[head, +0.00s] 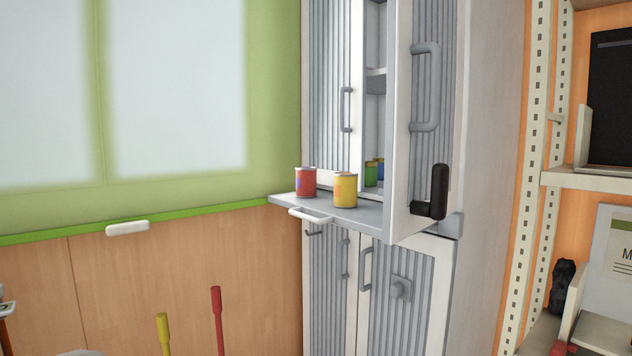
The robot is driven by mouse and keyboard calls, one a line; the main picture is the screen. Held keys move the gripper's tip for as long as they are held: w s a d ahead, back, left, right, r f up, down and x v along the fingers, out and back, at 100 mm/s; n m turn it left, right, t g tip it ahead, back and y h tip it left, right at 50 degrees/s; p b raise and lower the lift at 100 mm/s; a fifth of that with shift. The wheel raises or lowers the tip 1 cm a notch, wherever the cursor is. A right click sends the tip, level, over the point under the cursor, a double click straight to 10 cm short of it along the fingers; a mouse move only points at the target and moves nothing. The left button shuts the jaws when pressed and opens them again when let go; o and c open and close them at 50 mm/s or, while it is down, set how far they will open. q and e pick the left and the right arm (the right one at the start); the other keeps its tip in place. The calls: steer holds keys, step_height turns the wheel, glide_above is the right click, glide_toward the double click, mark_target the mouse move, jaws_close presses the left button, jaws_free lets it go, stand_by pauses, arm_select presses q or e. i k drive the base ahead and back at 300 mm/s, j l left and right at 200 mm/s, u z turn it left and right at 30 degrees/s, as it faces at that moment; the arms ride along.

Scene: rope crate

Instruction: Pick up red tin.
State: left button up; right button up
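The red tin (306,182) stands upright on a grey pull-out shelf (372,213), near its left end. A yellow tin (345,190) stands upright just to its right on the same shelf, with a small gap between them. Neither of my grippers shows in the head view.
The tall cabinet (330,80) has a ribbed door (432,100) standing open to the right of the tins. A white handle (310,215) sticks out at the shelf's front. Red (217,320) and yellow (163,335) poles rise at the lower left. A rack (600,178) stands at right.

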mark_target(305, 176)
steer(key=i+j+z, duration=0.2)
steer(key=j, duration=0.25)
steer(key=i+j+z, duration=0.2)
steer(key=j, duration=0.3)
steer(key=j+z, duration=0.2)
steer(key=j, duration=0.25)
